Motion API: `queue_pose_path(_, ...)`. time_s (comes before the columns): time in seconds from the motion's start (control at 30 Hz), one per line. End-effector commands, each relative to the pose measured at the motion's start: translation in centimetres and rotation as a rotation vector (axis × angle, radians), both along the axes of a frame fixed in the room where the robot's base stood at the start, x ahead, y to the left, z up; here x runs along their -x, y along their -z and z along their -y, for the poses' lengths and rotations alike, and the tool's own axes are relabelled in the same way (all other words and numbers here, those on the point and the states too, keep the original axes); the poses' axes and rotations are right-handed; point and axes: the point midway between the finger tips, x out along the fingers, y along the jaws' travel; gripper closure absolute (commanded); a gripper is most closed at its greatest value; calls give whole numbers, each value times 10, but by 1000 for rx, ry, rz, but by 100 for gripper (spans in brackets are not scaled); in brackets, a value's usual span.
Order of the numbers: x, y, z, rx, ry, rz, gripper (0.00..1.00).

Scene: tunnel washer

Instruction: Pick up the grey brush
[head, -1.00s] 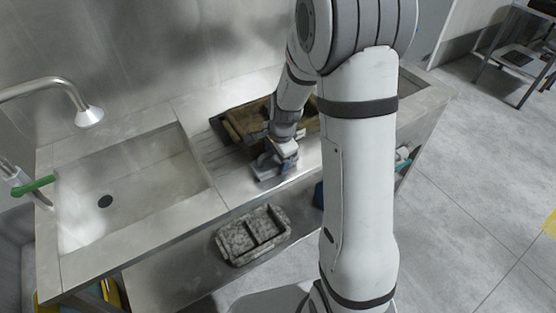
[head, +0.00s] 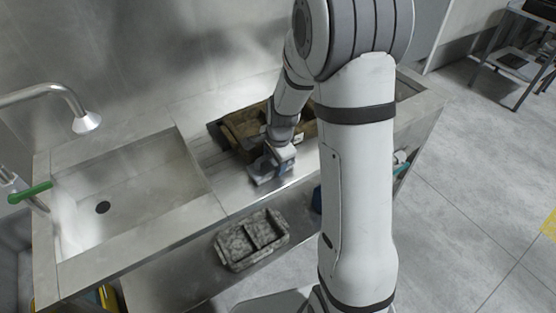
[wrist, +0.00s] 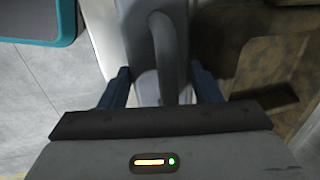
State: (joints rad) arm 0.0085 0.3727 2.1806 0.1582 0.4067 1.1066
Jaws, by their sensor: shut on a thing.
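The grey brush (wrist: 155,45) lies between the two dark blue fingers of my gripper (wrist: 160,92) in the wrist view, its curved handle running up the picture. My gripper is shut on it. In the head view my gripper (head: 272,172) is low over the front edge of the steel counter, right of the sink. The brush is mostly hidden there by the gripper and wrist. I cannot tell whether it touches the counter.
A brown, dirty crate (head: 238,134) stands on the counter just behind my gripper. The sink (head: 135,190) with a tap is at the left. A speckled grey tray (head: 235,262) sits on the shelf below. A teal-edged item (wrist: 35,18) shows in the wrist view.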

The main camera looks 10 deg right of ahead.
Motion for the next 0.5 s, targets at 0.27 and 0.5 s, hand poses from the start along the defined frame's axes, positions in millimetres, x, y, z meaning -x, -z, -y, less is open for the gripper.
queue_pose_path(0.27, -1, -35, 0, 0, -1, 5, 70)
queue_pose_path(0.5, -1, -93, 0, 0, -1, 8, 70)
